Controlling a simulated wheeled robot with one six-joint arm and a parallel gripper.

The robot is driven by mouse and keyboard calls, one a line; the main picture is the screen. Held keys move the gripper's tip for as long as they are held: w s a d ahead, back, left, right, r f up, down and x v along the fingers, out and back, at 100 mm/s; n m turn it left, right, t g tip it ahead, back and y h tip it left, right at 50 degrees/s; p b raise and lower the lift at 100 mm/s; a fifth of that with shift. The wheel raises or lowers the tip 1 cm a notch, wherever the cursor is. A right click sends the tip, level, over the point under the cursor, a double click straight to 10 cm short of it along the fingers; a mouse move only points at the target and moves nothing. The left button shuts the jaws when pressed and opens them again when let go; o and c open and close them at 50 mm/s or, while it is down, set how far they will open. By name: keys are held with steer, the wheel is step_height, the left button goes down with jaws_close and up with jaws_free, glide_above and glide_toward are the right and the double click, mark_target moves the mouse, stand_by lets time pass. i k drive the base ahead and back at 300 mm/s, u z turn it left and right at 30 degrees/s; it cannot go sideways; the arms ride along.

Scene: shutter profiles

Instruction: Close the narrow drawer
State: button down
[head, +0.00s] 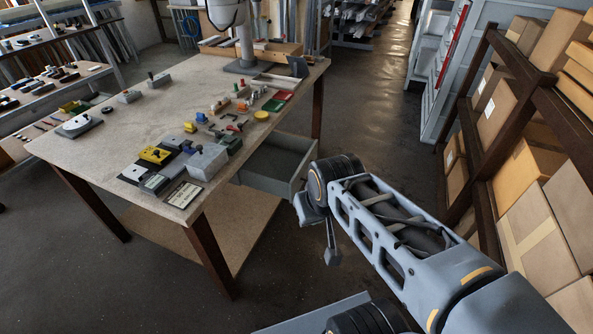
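The narrow drawer (284,160) is a grey, open-topped box pulled out from under the right side of the table (125,140). Its inside looks empty. My gripper (327,255) hangs just to the right of and below the drawer's front corner, at the end of my arm. I see a small finger-like part pointing down, and the arm's wrist hides the rest. Whether the gripper touches the drawer, and whether its fingers are apart, I cannot tell.
The tabletop holds several small blocks, boxes and switches, with a grey box (206,161) near the front right edge. A wooden shelf with cardboard boxes (525,230) stands at the right. Floor (385,120) is clear between table and shelf.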

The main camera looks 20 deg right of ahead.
mark_target(279, 166)
steer(key=u, duration=0.25)
steer(key=i, duration=0.85)
steer(key=z, duration=0.65)
